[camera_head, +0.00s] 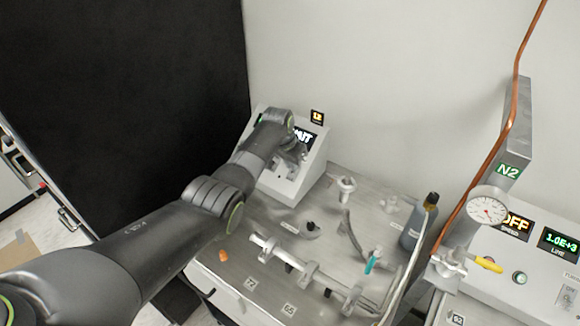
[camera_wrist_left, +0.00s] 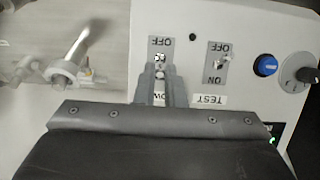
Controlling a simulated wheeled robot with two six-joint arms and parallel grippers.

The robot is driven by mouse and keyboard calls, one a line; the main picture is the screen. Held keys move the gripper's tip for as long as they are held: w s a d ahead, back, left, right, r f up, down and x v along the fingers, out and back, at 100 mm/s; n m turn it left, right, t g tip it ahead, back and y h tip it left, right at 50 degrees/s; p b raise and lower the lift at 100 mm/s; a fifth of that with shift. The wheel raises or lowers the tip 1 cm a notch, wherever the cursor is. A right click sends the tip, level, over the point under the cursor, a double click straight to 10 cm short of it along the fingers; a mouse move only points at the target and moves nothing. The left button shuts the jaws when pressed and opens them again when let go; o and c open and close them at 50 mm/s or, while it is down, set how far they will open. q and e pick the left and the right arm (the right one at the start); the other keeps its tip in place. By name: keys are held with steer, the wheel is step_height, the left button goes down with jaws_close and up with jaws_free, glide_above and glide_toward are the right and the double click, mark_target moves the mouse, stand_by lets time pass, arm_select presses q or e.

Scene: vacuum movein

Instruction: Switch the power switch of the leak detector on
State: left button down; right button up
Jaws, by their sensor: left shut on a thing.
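The leak detector (camera_head: 313,168) is a light grey sloped box at the back of the bench, with a lit display partly hidden by my left arm. My left gripper (camera_head: 289,155) is at its front panel. In the left wrist view the panel appears upside down. There my left gripper (camera_wrist_left: 160,78) has its fingers shut on the power switch (camera_wrist_left: 160,60), in front of a plate marked OFF. The fingers cover most of the switch and part of the label below it, so I cannot tell the lever's position. My right gripper is not in view.
Beside the power switch are the TEST switch (camera_wrist_left: 222,63), a blue button (camera_wrist_left: 266,65) and a knob (camera_wrist_left: 299,74). The metal bench holds pipe fittings (camera_head: 300,265) and a dark bottle (camera_head: 419,222). A pump controller (camera_head: 535,270) stands at the right; a black panel (camera_head: 120,100) is at the left.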

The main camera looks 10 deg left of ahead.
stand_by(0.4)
arm_select(q)
steer(key=c, duration=1.5)
jaws_free()
steer(key=shift+r, duration=0.5)
steer(key=b+v, duration=0.3)
steer(key=v, duration=1.3)
steer(key=shift+r, duration=0.2)
